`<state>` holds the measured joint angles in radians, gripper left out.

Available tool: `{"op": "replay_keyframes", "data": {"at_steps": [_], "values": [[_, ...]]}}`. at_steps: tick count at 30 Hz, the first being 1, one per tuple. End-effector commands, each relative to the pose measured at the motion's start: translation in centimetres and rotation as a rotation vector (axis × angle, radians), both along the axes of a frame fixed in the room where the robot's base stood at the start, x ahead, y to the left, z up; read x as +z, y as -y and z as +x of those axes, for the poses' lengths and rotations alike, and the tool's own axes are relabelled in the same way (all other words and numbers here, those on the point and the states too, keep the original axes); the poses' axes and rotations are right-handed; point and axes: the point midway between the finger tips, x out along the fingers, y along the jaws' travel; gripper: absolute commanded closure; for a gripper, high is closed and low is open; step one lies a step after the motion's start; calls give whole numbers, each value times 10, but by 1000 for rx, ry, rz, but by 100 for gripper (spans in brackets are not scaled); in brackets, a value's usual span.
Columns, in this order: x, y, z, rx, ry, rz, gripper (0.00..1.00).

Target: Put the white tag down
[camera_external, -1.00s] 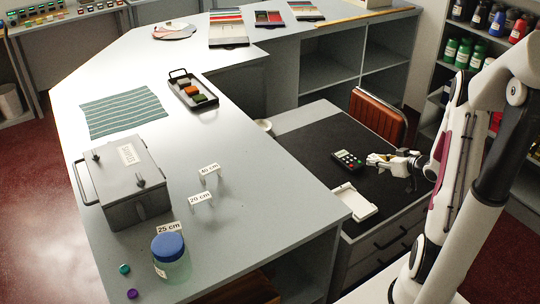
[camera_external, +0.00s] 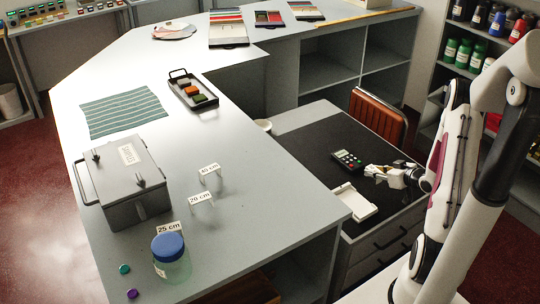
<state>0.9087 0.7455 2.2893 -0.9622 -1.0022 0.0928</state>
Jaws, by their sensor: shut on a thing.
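My gripper (camera_external: 384,172) is low over the black mat (camera_external: 345,136) on the lower desk at the right, fingers pointing left. It is shut on a small pale thing at its fingertips, which seems to be the white tag (camera_external: 371,169). The tag is too small to make out its shape, and I cannot tell whether it touches the mat.
A dark calculator (camera_external: 348,160) lies just left of my fingertips. A white tray-like piece (camera_external: 354,203) lies below left of them. An orange-brown chair (camera_external: 378,115) stands behind. Bare mat shows behind the calculator. The higher counter (camera_external: 265,190) stands left.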

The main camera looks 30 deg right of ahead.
Motion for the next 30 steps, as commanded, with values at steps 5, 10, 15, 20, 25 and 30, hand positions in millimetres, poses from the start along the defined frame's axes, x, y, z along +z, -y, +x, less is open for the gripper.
{"op": "replay_keyframes", "data": {"at_steps": [5, 10, 15, 20, 25, 30], "values": [[-8, 0, 0, 0, -1, 1, 90], [-23, 0, 0, 0, -2, 1, 90], [-36, 0, 0, 0, -1, 1, 90], [-41, 0, 0, 0, -1, 0, 90], [-41, 0, 0, 0, 0, 0, 90], [-42, 0, 0, 0, -1, 0, 90]]}}
